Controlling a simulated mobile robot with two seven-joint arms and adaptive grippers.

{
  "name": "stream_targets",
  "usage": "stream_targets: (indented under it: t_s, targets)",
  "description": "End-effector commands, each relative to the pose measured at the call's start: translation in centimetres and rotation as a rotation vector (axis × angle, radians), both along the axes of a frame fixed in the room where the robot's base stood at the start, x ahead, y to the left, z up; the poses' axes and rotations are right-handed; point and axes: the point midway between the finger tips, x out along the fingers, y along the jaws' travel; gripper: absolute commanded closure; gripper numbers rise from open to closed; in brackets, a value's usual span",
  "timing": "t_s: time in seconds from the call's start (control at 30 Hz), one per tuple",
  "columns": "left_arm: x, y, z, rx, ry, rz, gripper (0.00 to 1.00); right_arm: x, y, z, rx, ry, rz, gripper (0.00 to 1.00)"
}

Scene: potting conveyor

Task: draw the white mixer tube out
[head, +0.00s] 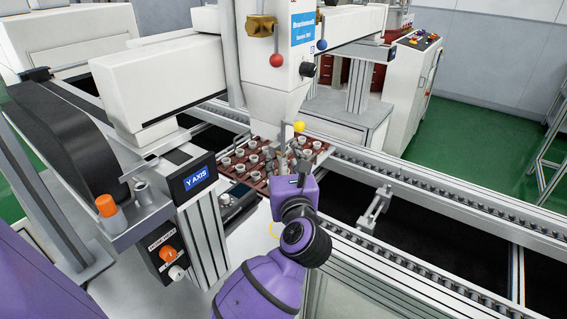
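The white potting head (276,97) tapers downward over the conveyor. I cannot make out the white mixer tube clearly; the space under the head's tip is small in the picture and partly covered by my wrist. A yellow ball knob (299,127) shows beside the tip. My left arm rises from the bottom of the view, and its gripper (298,170) is just below the head, in front of the tray. The fingers are too small and hidden to tell whether they are open or shut, or touching anything. My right gripper is not in view.
A red-brown tray (319,157) with several white cups sits on the conveyor under the head. Conveyor rails (430,193) run to the lower right. A red ball lever (277,60) and a blue one (322,44) hang from the head. The Y-axis box (197,179) stands left of my wrist.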

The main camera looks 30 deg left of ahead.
Motion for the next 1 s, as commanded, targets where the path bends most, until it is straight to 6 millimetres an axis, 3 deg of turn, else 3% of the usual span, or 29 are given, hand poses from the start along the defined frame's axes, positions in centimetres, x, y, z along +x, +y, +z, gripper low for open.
stream_targets:
  t_s: [0.07, 0.33, 1.0]
  targets:
    - [0.0, 0.0, 0.0, 0.0, 0.0, 0.0, 0.65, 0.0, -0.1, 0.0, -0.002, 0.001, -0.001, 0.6]
    - [0.0, 0.0, 0.0, 0.001, 0.001, 0.001, 1.0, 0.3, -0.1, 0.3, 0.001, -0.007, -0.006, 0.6]
    - [-0.3, -1.6, -0.2, -0.001, 0.003, 0.001, 1.0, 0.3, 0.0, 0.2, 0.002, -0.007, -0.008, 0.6]
